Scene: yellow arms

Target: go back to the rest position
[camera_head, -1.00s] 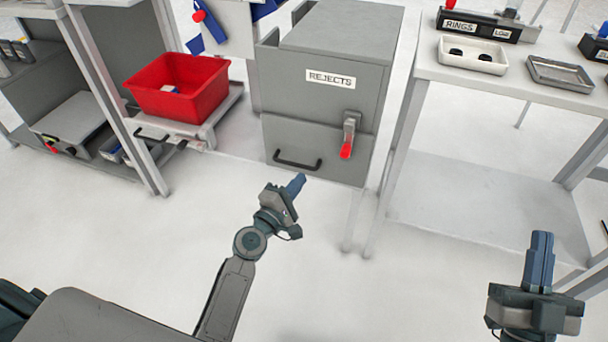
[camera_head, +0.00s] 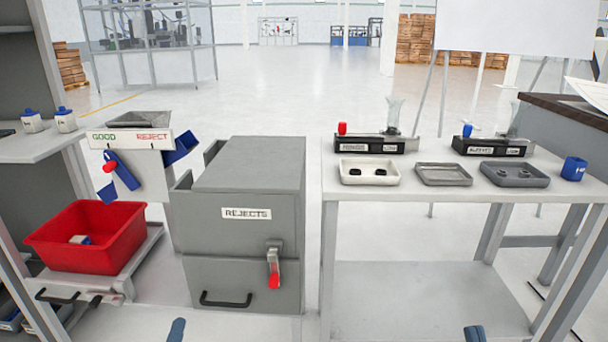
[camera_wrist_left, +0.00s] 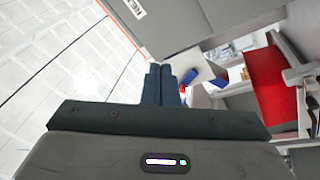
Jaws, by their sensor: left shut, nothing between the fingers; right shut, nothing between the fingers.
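My left gripper (camera_head: 176,330) shows only its fingertips at the bottom edge of the head view, in front of the grey rejects cabinet. In the left wrist view its two blue fingers (camera_wrist_left: 166,84) are together with nothing between them. My right gripper (camera_head: 474,333) also shows only its tip at the bottom edge of the head view, in front of the table's lower shelf. It is shut and empty. Both stand apart from the furniture. The rest of both arms is out of the head view.
The rejects cabinet (camera_head: 242,268) has a red-tipped handle (camera_head: 273,275) facing me. A red bin (camera_head: 98,230) sits on a shelf at left. A white table (camera_head: 350,193) at right holds trays (camera_head: 443,174) and black labelled stands. Pale floor is open in front.

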